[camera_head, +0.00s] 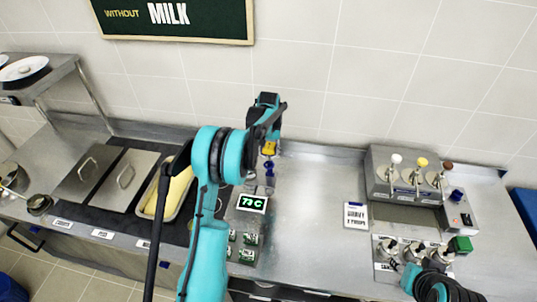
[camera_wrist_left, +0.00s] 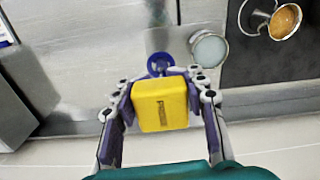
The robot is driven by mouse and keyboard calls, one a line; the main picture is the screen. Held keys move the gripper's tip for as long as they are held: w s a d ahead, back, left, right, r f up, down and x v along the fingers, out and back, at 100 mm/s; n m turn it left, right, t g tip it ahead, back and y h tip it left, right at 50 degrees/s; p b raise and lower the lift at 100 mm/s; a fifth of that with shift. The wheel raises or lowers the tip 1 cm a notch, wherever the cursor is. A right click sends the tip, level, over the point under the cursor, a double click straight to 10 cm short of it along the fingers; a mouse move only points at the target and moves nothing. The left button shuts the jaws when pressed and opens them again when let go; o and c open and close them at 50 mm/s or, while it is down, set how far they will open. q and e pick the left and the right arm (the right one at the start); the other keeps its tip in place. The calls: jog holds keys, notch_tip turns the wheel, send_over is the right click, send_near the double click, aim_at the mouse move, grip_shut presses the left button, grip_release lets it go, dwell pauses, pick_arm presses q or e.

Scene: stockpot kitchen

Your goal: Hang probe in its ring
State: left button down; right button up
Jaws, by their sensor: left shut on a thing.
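My left gripper (camera_head: 271,136) is shut on the yellow probe (camera_head: 270,148), above the steel counter near the back wall. In the left wrist view the probe's yellow body (camera_wrist_left: 160,104) sits between the two fingers (camera_wrist_left: 160,110). A blue ring (camera_wrist_left: 160,63) shows just beyond the probe, and blue also shows right below it in the head view (camera_head: 269,167). Whether probe and ring touch, or the probe's tip is inside, I cannot tell. My right gripper (camera_head: 413,277) is at the lower right by the dispenser cups; its fingers are unclear.
A display reading 73 C (camera_head: 252,203) stands in front of the ring area. A pan with yellow contents (camera_head: 172,192) and lidded pans (camera_head: 127,180) are left. A pump dispenser (camera_head: 405,180) and a gravy card (camera_head: 356,215) are right. The counter's middle is clear.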

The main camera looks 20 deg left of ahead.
pick_arm(q)
jog(key=shift+f, duration=0.1)
dwell(0.3)
jog(key=shift+f+b, duration=2)
jog(key=shift+f, duration=0.7)
jog(key=shift+f, duration=0.1)
notch_tip(320, 180, down, 2)
jog(key=shift+s+b, duration=0.15)
jog(key=shift+b, duration=0.75)
jog(key=shift+s+d+f, duration=0.1)
jog(key=shift+d+f, duration=0.05)
